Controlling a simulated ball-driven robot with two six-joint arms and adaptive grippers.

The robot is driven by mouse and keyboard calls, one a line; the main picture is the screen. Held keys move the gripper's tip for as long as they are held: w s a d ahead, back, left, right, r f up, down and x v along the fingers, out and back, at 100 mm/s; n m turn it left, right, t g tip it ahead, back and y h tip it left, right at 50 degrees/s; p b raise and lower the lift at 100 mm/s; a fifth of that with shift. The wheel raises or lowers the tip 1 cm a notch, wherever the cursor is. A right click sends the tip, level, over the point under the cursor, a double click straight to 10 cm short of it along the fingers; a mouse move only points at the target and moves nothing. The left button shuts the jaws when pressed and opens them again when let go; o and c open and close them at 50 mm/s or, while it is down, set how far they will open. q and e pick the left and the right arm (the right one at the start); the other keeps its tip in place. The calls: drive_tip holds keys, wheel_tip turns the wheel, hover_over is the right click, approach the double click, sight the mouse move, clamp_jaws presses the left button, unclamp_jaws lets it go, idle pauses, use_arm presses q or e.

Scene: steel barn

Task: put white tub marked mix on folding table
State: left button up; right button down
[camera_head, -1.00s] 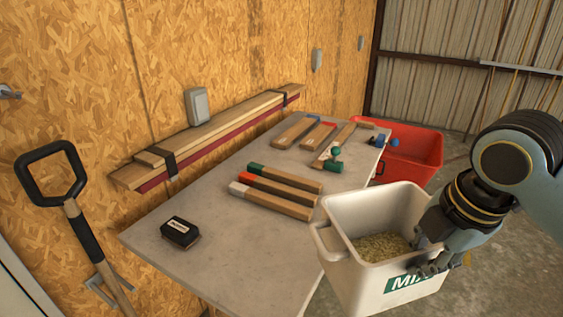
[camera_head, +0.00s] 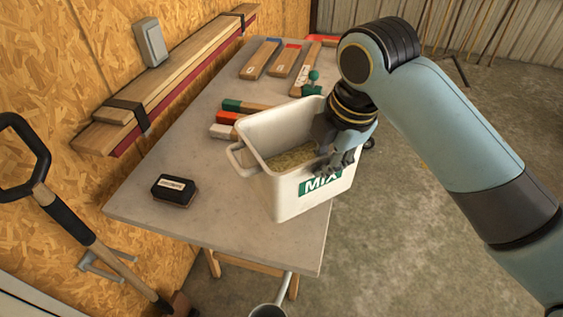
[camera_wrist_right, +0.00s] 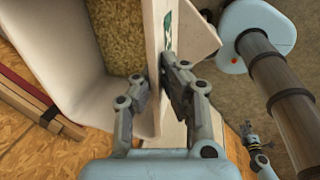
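The white tub marked MIX (camera_head: 258,178) holds a tan grainy fill. It is over the right front part of the folding table (camera_head: 235,222), upright or slightly tilted. I cannot tell whether its base touches the tabletop. My right gripper (camera_head: 335,165) is shut on the tub's right-hand wall. In the right wrist view, my right gripper (camera_wrist_right: 156,88) has one finger inside and one outside the wall of the tub (camera_wrist_right: 80,95). What looks like my left gripper (camera_wrist_right: 258,147) shows small at the lower right there; its finger state is unclear.
A black labelled block (camera_head: 174,190) lies on the table left of the tub. Wooden bars with coloured ends (camera_head: 228,118) lie behind the tub, partly hidden. More pieces (camera_head: 284,62) lie at the far end. A shovel (camera_head: 75,225) leans at left.

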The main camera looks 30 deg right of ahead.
drive_tip(key=w+a+f, duration=0.2)
drive_tip(key=w+a, duration=0.1)
drive_tip(key=w+a+f, duration=0.1)
drive_tip(key=w, duration=0.1)
drive_tip(key=shift+w+a+f+p, duration=0.1)
drive_tip(key=shift+a+f+p, duration=0.15)
drive_tip(key=shift+f+p, duration=0.15)
drive_tip(key=shift+w+a+f, duration=0.1)
drive_tip(key=shift+w+a, duration=0.05)
drive_tip(key=x, duration=0.2)
drive_tip(key=s+x, duration=0.1)
drive_tip(key=x, duration=0.1)
drive_tip(key=shift+f+p, duration=0.1)
drive_tip(key=shift+p, duration=0.25)
use_arm(q)
drive_tip(key=shift+w+a+r, duration=0.25)
drive_tip(key=shift+r, duration=0.25)
drive_tip(key=shift+w+a+r, duration=0.2)
drive_tip(key=shift+a+r, duration=0.05)
drive_tip(key=shift+r, duration=0.2)
use_arm(e)
drive_tip(key=c, duration=1.9)
unclamp_jaws()
drive_tip(key=shift+f, duration=0.1)
use_arm(q)
drive_tip(key=shift+d, duration=0.1)
use_arm(e)
drive_tip(key=o, duration=0.4)
drive_tip(key=shift+s, duration=0.1)
